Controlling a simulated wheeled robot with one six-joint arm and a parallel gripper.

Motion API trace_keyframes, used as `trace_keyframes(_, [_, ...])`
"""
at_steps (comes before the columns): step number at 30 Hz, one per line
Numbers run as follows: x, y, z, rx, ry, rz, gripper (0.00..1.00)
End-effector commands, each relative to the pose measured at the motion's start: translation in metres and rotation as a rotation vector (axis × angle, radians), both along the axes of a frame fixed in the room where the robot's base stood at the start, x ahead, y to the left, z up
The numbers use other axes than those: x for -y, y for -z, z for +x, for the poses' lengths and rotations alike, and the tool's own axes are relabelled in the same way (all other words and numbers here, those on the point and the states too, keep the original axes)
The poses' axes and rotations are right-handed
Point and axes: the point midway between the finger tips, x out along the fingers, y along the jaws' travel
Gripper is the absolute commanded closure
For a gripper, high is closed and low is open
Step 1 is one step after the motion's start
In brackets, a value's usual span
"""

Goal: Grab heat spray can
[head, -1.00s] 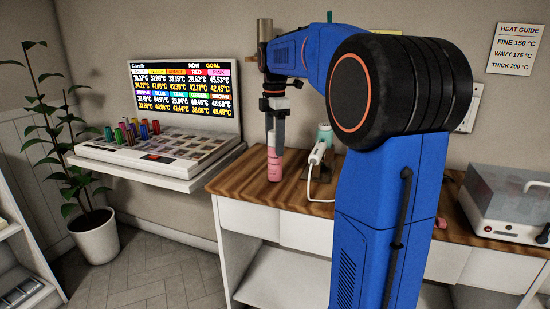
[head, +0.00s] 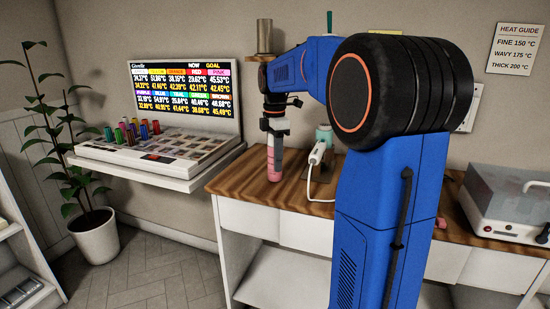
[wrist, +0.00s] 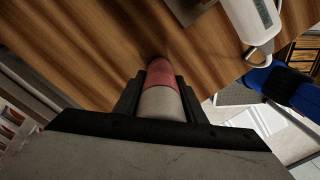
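The heat spray can, pink with a pale upper part, stands upright on the wooden table in the head view (head: 273,164). In the wrist view the can (wrist: 159,102) runs between the two dark fingers, its pink part farther from the camera. My gripper (head: 273,138) comes down from above around the can's upper part. In the wrist view the fingers (wrist: 160,92) lie close along both sides of the can with no clear gap. Whether they press on it cannot be told. The can's near end is hidden by the gripper body.
A clear-lidded box (head: 510,200) stands at the right of the table (head: 250,187). A shelf with colored spools (head: 130,133) is at the left. My arm hides the table's middle.

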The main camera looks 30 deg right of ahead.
Motion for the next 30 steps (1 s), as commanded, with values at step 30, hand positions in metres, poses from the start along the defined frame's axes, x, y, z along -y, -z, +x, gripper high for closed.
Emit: trace_keyframes(30, [0.000,-0.093,0.001,0.002,0.000,0.000,0.90])
